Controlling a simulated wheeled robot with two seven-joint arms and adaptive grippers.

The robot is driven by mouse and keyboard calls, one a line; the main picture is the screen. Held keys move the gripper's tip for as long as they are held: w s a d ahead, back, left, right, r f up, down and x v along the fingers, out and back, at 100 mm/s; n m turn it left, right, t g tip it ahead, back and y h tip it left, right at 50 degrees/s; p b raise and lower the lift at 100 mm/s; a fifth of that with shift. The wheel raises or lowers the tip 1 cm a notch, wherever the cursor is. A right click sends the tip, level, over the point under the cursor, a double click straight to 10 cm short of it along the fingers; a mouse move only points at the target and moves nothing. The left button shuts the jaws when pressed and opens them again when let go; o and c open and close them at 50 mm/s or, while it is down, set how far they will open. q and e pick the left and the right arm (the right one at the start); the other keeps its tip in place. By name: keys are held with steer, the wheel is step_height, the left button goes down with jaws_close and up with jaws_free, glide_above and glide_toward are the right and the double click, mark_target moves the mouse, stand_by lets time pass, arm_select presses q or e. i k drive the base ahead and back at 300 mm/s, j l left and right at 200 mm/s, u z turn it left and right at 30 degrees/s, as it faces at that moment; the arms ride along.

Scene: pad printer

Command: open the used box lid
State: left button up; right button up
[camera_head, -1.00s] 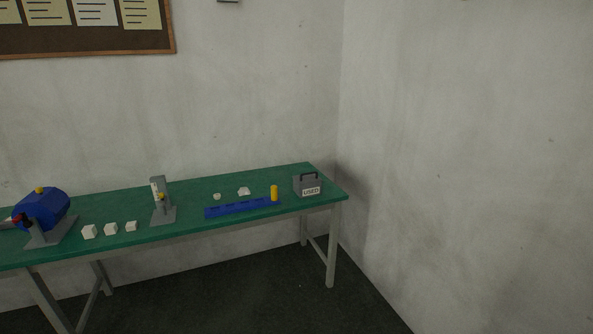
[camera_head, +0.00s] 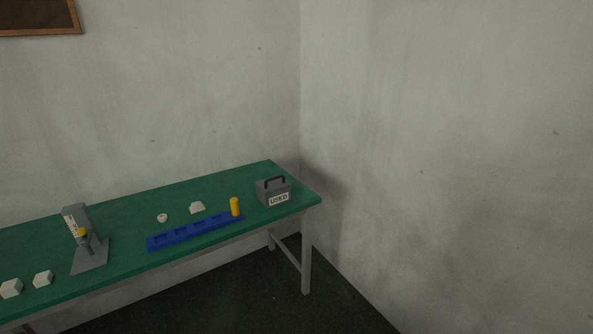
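The used box (camera_head: 272,192) is a small grey box with a white "USED" label on its front. It stands near the right end of the green table. Its lid (camera_head: 271,184) has a dark upright handle and looks shut. Neither of my grippers shows in the head view.
A blue slotted tray (camera_head: 195,232) lies left of the box, with a yellow cylinder (camera_head: 235,207) at its right end. Small white pieces (camera_head: 197,208) lie behind the tray. A grey device (camera_head: 84,240) and white blocks (camera_head: 42,279) stand further left on the green table (camera_head: 135,267). Walls close the corner.

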mark_target(277, 183)
steer(key=i+j+z, duration=1)
steer(key=j+z, duration=0.15)
